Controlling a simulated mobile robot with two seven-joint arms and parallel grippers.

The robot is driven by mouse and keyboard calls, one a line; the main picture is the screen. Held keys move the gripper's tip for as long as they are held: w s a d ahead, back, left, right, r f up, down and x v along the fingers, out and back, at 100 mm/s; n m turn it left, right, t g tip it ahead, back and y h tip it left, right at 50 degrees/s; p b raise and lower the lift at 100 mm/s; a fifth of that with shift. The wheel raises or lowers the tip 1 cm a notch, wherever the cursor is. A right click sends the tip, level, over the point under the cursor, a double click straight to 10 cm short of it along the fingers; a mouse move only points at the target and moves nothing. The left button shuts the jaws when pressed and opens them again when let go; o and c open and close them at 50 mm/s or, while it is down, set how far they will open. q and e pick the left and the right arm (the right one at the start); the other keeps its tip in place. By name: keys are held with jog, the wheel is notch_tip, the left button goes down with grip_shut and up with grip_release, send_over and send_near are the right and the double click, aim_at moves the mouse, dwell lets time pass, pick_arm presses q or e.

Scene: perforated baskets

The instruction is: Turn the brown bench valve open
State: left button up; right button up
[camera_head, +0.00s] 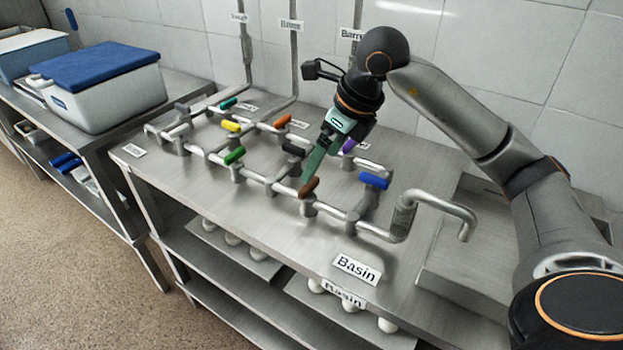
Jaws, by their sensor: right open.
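The brown valve handle (309,187) sits on the front pipe run of the steel bench (200,183), between the black handle (293,149) and the blue handle (373,180). My right gripper (306,188) reaches down from the upper right, with its fingertips at the brown handle. The gripper is open; the fingers partly hide the handle, and I cannot tell whether they touch it. My left gripper is not in view.
Green (234,155), yellow (231,126), orange (282,121) and purple (348,145) handles stand on the pipes nearby. A curved spout (445,203) ends over the sink at right. A "Basin" label (357,268) lies on the clear front strip. A blue-lidded box (105,85) stands on the left table.

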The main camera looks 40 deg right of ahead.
aim_at(312, 185)
jog(key=x, duration=0.7)
jog(key=c, duration=1.2)
